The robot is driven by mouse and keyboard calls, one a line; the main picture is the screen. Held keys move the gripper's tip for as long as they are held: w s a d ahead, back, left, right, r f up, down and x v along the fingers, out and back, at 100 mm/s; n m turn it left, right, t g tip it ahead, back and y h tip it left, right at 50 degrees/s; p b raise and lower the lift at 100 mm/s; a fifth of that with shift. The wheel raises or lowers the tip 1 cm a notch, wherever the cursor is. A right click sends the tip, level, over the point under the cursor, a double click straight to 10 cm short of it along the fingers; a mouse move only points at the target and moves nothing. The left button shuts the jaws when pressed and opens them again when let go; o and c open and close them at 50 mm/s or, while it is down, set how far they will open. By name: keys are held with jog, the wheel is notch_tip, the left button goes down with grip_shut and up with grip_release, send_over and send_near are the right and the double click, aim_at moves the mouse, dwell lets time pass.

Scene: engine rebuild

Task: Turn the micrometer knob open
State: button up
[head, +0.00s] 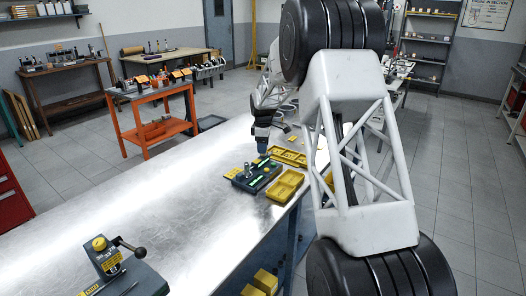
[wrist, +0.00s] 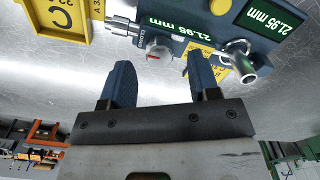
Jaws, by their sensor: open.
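The micrometer station (head: 257,178) is a dark blue-grey block with displays on the metal bench. In the wrist view the block (wrist: 185,32) appears at the top, with two green displays reading 21.95 mm. A round grey knob (wrist: 158,46) with a red mark sits at its edge, next to a silver barrel and a small label that seems to read CLOSED. My gripper (wrist: 163,75) is open, its two blue fingers apart and pointing towards the knob, with nothing between them. In the head view my gripper (head: 262,153) is just above the station; the knob cannot be made out there.
Yellow trays (head: 286,186) stand beside the station; a yellow piece marked C (wrist: 58,15) shows in the wrist view. A silver cylindrical part (wrist: 238,62) is right of the knob. A lever device (head: 118,268) stands at the near left. The bench's middle (head: 150,190) is clear.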

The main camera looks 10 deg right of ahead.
jog(key=shift+f, duration=1.2)
jog(key=c, duration=0.9)
